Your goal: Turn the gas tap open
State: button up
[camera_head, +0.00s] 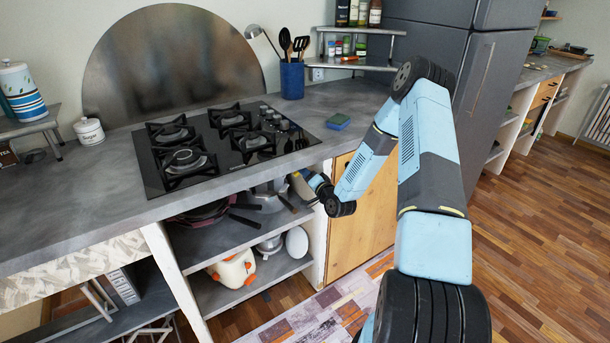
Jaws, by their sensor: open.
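My gripper (304,181) is at the end of my arm, just under the counter's front edge, at the right end of the open shelf bay. It points left toward the bay. It is open, but its fingers are small and dark, and I cannot make out anything between them. I cannot pick out the gas tap; it may be hidden in the shade of the bay or behind my wrist. The black gas hob (219,174) lies in the counter above, with several control knobs (278,120) at its right side.
Pans and pots (211,211) fill the upper shelf left of my gripper. An orange-and-white appliance (234,268) sits on the lower shelf. A wooden cupboard door (349,236) is close below my wrist. The grey counter (352,98) holds a utensil cup (292,80) and a sponge (338,121).

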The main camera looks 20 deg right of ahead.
jog(key=shift+w+a, duration=0.1)
jog(key=shift+w, duration=0.15)
jog(key=shift+c, duration=0.2)
grip_shut()
